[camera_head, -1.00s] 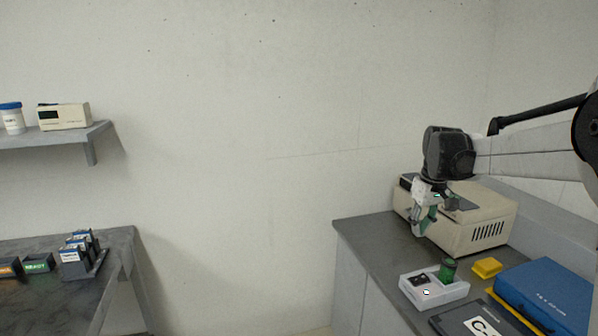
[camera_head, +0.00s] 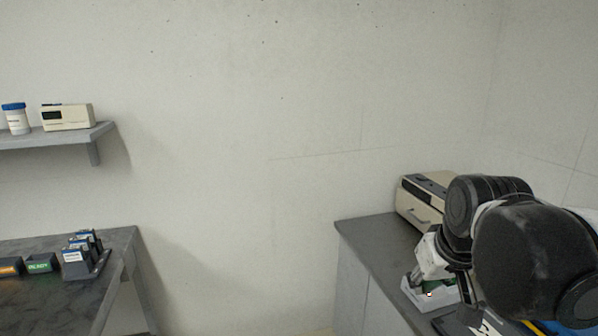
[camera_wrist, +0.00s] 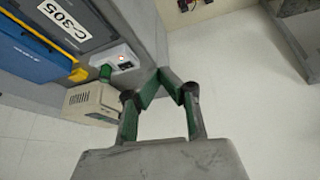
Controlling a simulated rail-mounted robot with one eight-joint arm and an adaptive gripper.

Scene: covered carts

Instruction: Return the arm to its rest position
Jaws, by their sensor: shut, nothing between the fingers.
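My gripper (camera_head: 432,262) is at the right of the head view, low in front of the beige machine and over the right counter, partly covered by my own arm. In the wrist view my gripper (camera_wrist: 160,76) has its green-padded fingers drawn together at the tips. Nothing shows between them. My arm is folded close to the camera and hides much of the right counter.
The beige machine (camera_head: 412,212) stands on the right counter (camera_head: 362,232). A left bench (camera_head: 95,262) holds small boxes. The middle is open floor and wall.

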